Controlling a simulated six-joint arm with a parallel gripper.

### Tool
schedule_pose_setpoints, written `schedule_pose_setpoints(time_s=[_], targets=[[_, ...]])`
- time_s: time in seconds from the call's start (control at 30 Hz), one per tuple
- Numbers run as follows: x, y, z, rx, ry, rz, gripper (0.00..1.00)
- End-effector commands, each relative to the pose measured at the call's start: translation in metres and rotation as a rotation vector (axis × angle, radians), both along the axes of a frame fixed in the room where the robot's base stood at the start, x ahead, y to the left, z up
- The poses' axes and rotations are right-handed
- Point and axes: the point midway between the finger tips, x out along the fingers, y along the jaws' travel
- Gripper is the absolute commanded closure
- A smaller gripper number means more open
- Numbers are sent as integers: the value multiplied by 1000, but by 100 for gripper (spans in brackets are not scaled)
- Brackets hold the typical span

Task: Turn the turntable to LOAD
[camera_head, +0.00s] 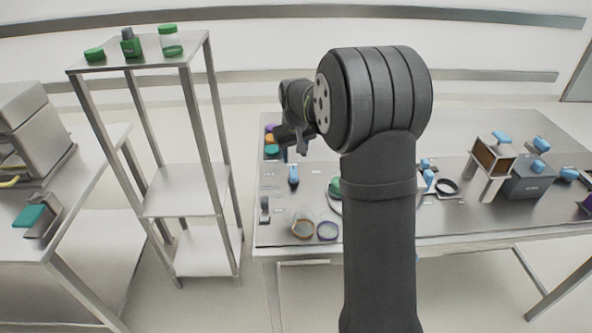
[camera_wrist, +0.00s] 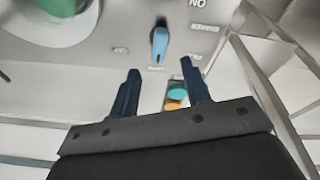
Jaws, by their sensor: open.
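In the head view most of the disc is hidden behind my arm, with the green object (camera_head: 334,187) just showing. A blue handle (camera_wrist: 159,42) stands on the bench among small labels; it also shows in the head view (camera_head: 293,175). My gripper (camera_wrist: 160,66) is open and empty, with the blue handle ahead of its fingertips. I cannot make out a LOAD label.
Teal and orange items (camera_wrist: 176,96) lie beyond the gap between the fingers. Two ring-like dishes (camera_head: 303,229) lie near the bench's front left. A shelf rack (camera_head: 186,190) stands left of the bench. A grey box (camera_head: 530,180) is at the right.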

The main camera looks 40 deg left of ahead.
Motion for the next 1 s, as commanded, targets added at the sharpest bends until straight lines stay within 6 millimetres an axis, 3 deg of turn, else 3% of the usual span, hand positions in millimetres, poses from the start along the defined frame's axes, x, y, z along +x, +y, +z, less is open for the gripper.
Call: schedule_pose_setpoints(time_s=[0.03, 0.2, 0.43, 0.67, 1.0], targets=[[-6, -7, 17, 38, -16, -56, 56], [-20, -22, 51, 142, -39, -220, 56], [-27, -31, 65, 199, -44, -307, 56], [-20, -23, 38, 198, -43, -310, 56], [-1, -2, -28, 197, -43, -308, 56]])
